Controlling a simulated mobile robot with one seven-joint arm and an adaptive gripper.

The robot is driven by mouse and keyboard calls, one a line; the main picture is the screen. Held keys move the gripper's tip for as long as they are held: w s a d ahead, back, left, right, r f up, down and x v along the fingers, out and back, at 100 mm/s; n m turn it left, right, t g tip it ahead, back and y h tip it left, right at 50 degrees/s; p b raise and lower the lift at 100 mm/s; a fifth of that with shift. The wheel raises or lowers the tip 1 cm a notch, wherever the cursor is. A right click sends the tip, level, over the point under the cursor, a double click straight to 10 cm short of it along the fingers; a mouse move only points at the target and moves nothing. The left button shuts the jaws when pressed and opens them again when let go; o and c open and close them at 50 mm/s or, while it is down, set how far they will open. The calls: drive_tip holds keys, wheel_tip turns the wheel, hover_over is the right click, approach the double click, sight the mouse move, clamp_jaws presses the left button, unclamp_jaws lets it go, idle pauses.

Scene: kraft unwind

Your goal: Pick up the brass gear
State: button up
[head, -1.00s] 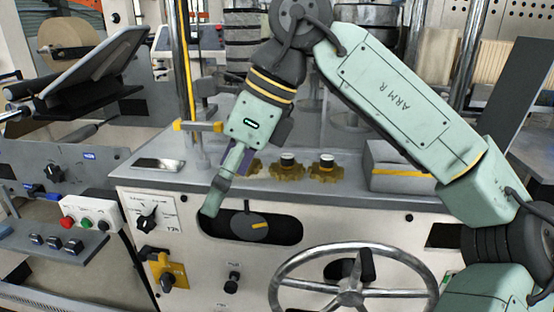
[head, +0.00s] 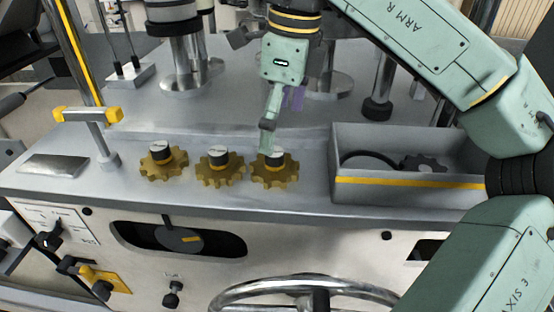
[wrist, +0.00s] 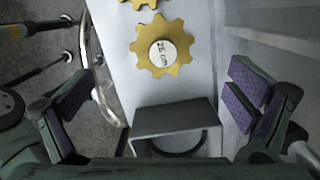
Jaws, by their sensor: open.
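Three brass gears with dark hubs and pale caps sit in a row on the grey machine top in the head view: a left gear (head: 163,173), a middle gear (head: 221,178) and a right gear (head: 275,180). My gripper (head: 272,140) points down, empty, with its near finger overlapping the right gear's cap; contact cannot be told. In the wrist view my open gripper (wrist: 158,105) has purple-padded fingers spread wide. A brass gear (wrist: 160,62) with a cap marked "26" lies beyond the space between them, and part of another gear (wrist: 137,3) shows at the top edge.
A grey open bin (head: 400,191) with a yellow stripe stands right of the gears, holding a dark gear (head: 425,163) and a dark ring (head: 368,161). A post with a yellow clamp (head: 87,114) stands at left. Metal posts stand behind. A handwheel (head: 300,290) is below the front edge.

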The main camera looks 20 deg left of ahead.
sight(275, 151)
drive_tip(key=f, duration=0.2)
drive_tip(key=f+p, duration=0.1)
drive_tip(key=f, duration=0.2)
drive_tip(key=a+f, duration=0.1)
drive_tip(key=f, duration=0.1)
drive_tip(key=shift+w+f+p, duration=0.15)
drive_tip(key=shift+f+p, duration=0.05)
drive_tip(key=shift+p, duration=0.1)
drive_tip(key=shift+c, duration=0.4)
